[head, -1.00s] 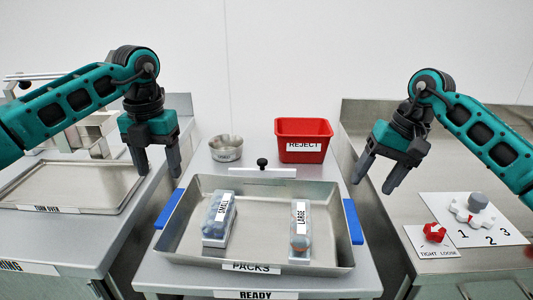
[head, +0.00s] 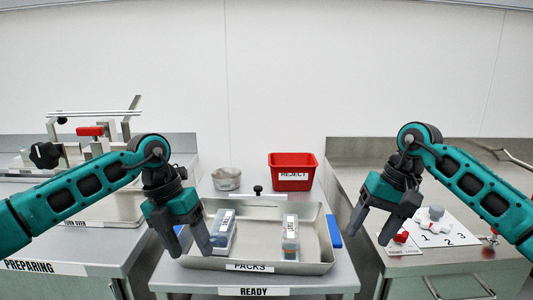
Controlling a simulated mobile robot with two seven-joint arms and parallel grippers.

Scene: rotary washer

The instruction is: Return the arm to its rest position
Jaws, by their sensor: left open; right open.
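My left gripper (head: 192,249) is open and empty. In the head view it hangs in front of the left side of the PACKS tray (head: 265,266) and hides part of that side. My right gripper (head: 369,235) is open and empty, to the right of the tray, near the gap between the middle table and the right counter. Both grippers point downward, and neither is seen touching anything. In the tray lie the SMALL pack (head: 224,231) at left and the LARGE pack (head: 290,240) at right.
A red REJECT bin (head: 292,172) and a small metal bowl (head: 227,179) stand behind the tray. At left is a metal fixture with a black knob (head: 45,155) and a red handle (head: 89,131). The right counter holds a numbered dial plate (head: 436,238) and a red knob (head: 400,237).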

